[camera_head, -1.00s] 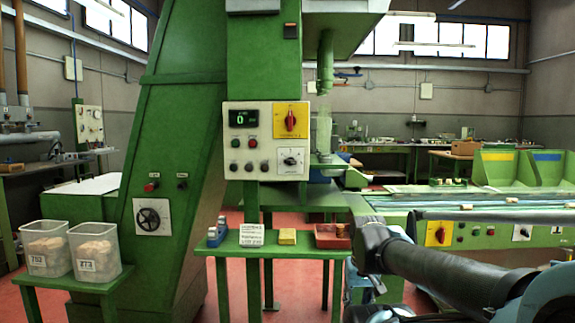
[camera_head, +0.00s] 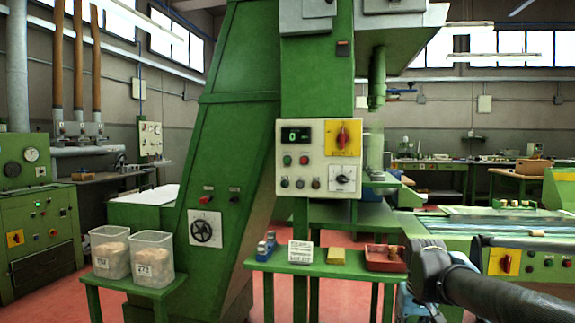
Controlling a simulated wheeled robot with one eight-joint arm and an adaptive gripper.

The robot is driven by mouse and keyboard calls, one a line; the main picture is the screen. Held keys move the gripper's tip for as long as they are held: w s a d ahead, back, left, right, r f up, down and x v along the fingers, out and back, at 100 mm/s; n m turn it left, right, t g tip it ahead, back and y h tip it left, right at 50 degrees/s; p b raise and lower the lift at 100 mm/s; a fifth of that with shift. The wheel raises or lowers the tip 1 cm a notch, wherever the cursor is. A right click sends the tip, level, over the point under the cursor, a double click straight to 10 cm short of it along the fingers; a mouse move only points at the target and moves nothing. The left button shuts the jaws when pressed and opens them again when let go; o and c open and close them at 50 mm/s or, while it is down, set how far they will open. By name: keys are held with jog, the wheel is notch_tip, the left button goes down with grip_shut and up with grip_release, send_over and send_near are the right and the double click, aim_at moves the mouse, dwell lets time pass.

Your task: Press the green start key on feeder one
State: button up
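A white control panel (camera_head: 318,158) is mounted on a tall green machine (camera_head: 316,75) in the middle. It has a small display reading 0, a green key (camera_head: 287,160), a red key (camera_head: 304,160), a lower row of small buttons, a red rotary switch on a yellow plate and a dark knob. The sloped green housing (camera_head: 234,135) to its left carries a red button (camera_head: 208,199), a dark button (camera_head: 234,197) and a black handwheel. I cannot read any feeder number. My dark arm shows at lower right, apart from the panel; my gripper is not visible.
Two clear bins (camera_head: 152,262) stand at left. A green cabinet (camera_head: 40,235) is far left. A conveyor (camera_head: 500,224) runs at right.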

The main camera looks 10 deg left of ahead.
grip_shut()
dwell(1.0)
